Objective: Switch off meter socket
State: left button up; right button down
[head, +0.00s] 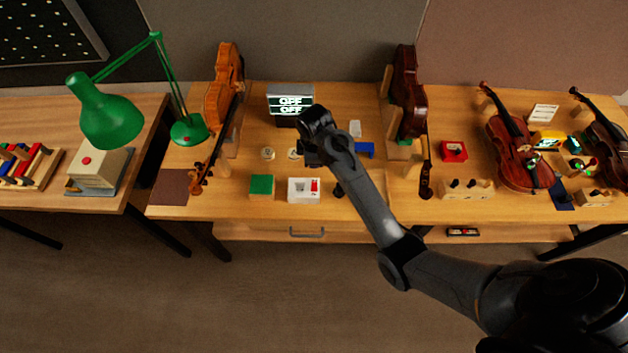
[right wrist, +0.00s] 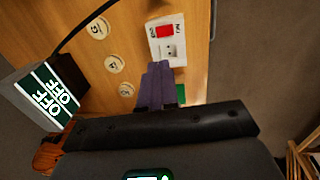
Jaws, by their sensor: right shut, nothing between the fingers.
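The meter socket (head: 303,190) is a white box at the front of the middle bench, with a red switch on its right. In the right wrist view the socket (right wrist: 168,48) lies just beyond my fingertips, its red switch (right wrist: 165,31) beside a dark-holed outlet. A two-line display (head: 290,103) behind it reads OFF, OFF; it also shows in the wrist view (right wrist: 50,95). My right gripper (head: 312,157) is shut and empty above the bench behind the socket; its fingers (right wrist: 157,72) appear apart from it. Exact height is unclear. My left gripper is out of view.
A green block (head: 261,186) sits left of the socket. Round discs (head: 267,153) lie behind it. A violin (head: 224,92) stands at left and a dark one (head: 408,92) at right. A green lamp (head: 110,115) stands further left.

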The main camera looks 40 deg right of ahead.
send_near(315, 184)
jog(key=f, duration=0.6)
jog(key=shift+w+d+f, duration=0.15)
jog(key=shift+w, duration=0.25)
jog(key=shift+f, duration=0.25)
jog(key=shift+d+f+p, duration=0.1)
jog(key=shift+f+p, duration=0.05)
jog(key=shift+p, duration=0.15)
jog(key=shift+f, duration=0.15)
